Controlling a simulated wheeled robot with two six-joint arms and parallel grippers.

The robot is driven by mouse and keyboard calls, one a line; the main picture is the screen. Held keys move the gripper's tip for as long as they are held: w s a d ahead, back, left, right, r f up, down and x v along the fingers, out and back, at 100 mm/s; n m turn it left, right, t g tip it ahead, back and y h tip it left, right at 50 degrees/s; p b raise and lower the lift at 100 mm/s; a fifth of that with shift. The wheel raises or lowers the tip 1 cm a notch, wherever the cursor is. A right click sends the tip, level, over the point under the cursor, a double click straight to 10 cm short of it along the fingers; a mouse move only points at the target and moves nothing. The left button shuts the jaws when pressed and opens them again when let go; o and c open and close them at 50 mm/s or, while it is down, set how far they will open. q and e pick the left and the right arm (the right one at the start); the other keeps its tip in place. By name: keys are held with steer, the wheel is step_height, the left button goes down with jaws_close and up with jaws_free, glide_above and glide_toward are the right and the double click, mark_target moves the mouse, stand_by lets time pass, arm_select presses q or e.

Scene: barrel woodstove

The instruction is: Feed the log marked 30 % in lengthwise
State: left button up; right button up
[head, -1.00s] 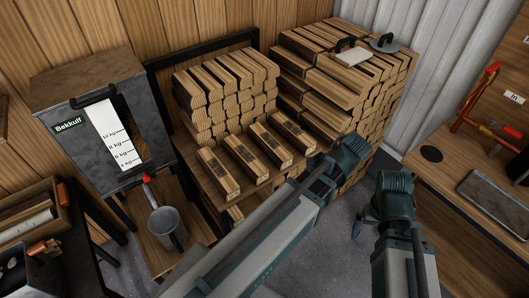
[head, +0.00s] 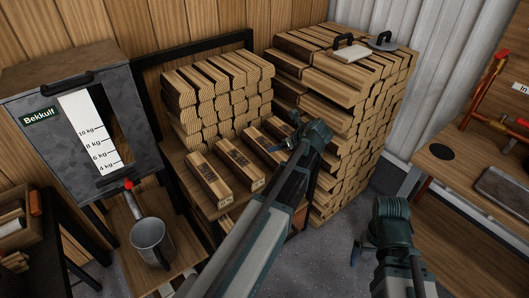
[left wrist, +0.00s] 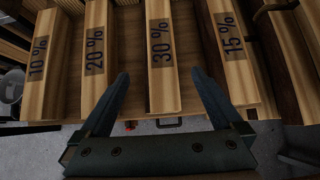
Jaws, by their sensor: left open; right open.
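The log marked 30 % (left wrist: 162,55) lies in a row of marked logs, between the 20 % log (left wrist: 95,60) and the 15 % log (left wrist: 230,55). It shows as the third log from the left in the head view (head: 262,147). My left gripper (left wrist: 161,76) is open and empty, with one finger on each side of the 30 % log in the picture; I cannot tell its height above it. In the head view the left arm hides part of the row's right end. My right gripper (head: 361,252) is open and empty, low over the floor.
The 10 % log (left wrist: 40,62) lies at the row's left. Stacked firewood (head: 215,100) stands behind, with a taller stack (head: 350,130) on the right. A grey Bekkulf box (head: 40,90) and a metal cup (head: 150,243) are at left. A wooden bench (head: 450,190) is at right.

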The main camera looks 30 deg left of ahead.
mark_target(264, 150)
arm_select(q)
steer(key=b+x, duration=0.5)
steer(key=x, duration=0.2)
steer(key=shift+f, duration=0.3)
steer(key=shift+w+a+f, duration=0.1)
steer(key=shift+a+f, duration=0.1)
steer(key=shift+a, duration=0.1)
steer(key=shift+r, duration=0.1)
steer(key=b+x, duration=0.4)
steer(key=x, duration=0.1)
steer(key=shift+a, duration=0.1)
steer(key=shift+c, duration=0.3)
jaws_close()
